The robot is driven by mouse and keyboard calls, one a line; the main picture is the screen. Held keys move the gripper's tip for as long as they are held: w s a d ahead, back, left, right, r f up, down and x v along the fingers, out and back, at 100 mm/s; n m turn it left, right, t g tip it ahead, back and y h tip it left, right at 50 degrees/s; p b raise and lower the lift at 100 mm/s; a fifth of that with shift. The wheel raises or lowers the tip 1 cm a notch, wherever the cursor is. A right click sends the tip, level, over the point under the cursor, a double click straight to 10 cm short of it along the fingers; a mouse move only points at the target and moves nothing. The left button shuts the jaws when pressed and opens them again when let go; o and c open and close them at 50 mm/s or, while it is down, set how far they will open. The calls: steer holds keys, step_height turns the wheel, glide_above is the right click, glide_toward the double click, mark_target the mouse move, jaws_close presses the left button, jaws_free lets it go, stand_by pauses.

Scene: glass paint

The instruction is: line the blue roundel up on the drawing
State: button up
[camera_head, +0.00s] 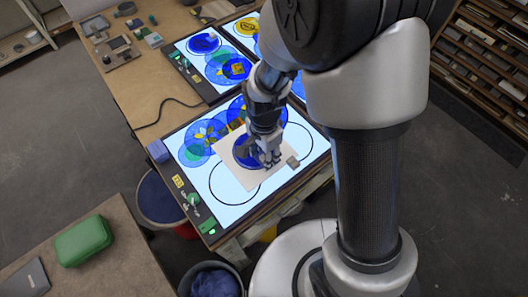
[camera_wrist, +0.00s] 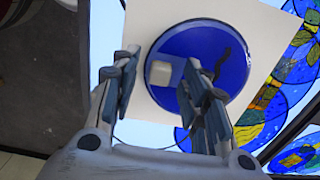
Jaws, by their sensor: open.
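The blue roundel (camera_head: 241,151) lies on a pale square sheet (camera_head: 226,155) on the near light table, partly hidden by my gripper. In the wrist view the roundel (camera_wrist: 227,45) is a dark-rimmed blue disc with a small whitish block (camera_wrist: 160,74) and a pale blue patch on it. My gripper (camera_head: 268,160) is over the roundel's right part, its fingers apart. In the wrist view the fingers stand either side of the whitish block; contact cannot be told. The drawing's black line circles (camera_head: 212,185) show on the lit panel beside the sheet; the sheet covers parts of them.
A small grey block (camera_head: 293,162) sits at the sheet's right corner. Painted blue, green and yellow roundels (camera_head: 194,150) lie along the panel's far side. A second light table (camera_head: 210,70) stands behind. Buckets (camera_head: 160,200) stand by the table's left edge; a green case (camera_head: 83,240) lies lower left.

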step_height(320, 180, up, 12)
steer(key=f, duration=0.1)
steer(key=s+d+r+n+t, duration=0.4)
steer(key=s+d+r+n, duration=0.7)
steer(key=s+r, duration=0.2)
steer(key=shift+s+r+t, duration=0.25)
steer(key=shift+r+t, duration=0.05)
steer(key=shift+r, duration=0.4)
stand_by(1.0)
